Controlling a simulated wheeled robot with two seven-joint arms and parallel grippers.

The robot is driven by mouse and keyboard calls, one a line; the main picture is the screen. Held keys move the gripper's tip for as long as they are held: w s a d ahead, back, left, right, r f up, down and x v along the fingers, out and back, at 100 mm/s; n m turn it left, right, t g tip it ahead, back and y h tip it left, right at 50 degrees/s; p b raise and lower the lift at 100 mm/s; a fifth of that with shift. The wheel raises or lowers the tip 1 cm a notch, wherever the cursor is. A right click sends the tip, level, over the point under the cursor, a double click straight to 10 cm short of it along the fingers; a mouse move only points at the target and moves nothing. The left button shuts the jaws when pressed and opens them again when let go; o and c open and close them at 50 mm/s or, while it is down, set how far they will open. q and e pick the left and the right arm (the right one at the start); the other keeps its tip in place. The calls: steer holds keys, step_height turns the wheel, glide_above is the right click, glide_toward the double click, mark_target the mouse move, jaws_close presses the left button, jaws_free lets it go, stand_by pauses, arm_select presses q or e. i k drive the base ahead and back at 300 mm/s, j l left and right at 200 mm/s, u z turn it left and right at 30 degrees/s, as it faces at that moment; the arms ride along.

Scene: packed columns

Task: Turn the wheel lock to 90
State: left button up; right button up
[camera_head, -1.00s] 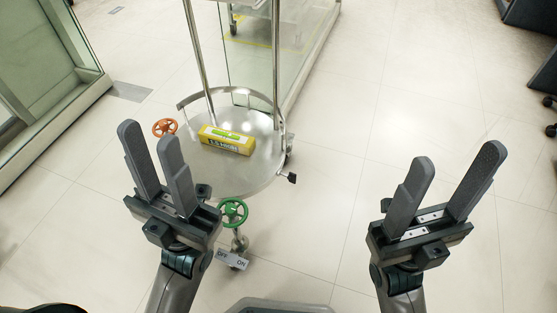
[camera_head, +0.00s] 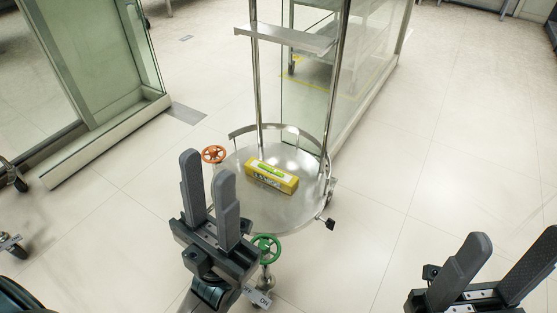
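The wheel lock looks to be the green handwheel (camera_head: 266,248) at the front of the round metal cart, with an OFF/ON label plate (camera_head: 257,296) below it. An orange handwheel (camera_head: 214,154) sits at the cart's back left. My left gripper (camera_head: 207,182) is open and empty, just left of the green wheel in the picture and apart from it; its body covers part of the label. My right gripper (camera_head: 505,258) is open and empty at the lower right, cut by the frame edge.
The cart's round platform (camera_head: 285,212) carries a yellow box (camera_head: 271,175) and has upright poles with a shelf (camera_head: 285,36). A glass cabinet (camera_head: 90,80) stands at the left, another glass case (camera_head: 365,80) behind the cart. The floor (camera_head: 400,170) at right is clear.

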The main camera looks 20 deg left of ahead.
mark_target(330, 224)
steer(key=l+u, duration=0.1)
steer(key=u, duration=0.65)
steer(key=l+u, duration=0.5)
steer(key=l, duration=0.2)
steer(key=l+u, duration=0.45)
steer(key=l, duration=0.3)
steer(key=k+l, duration=0.1)
steer(key=l, duration=0.3)
steer(key=k+l+u, duration=0.1)
steer(key=l, duration=0.25)
steer(key=k+l, duration=0.1)
steer(key=l, duration=0.3)
steer(key=k+l+u, duration=0.1)
steer(key=l, duration=0.3)
steer(key=k+l, duration=0.1)
steer(key=l, duration=0.25)
steer(key=k+l, duration=0.15)
steer(key=l, duration=0.2)
steer(key=u, duration=0.05)
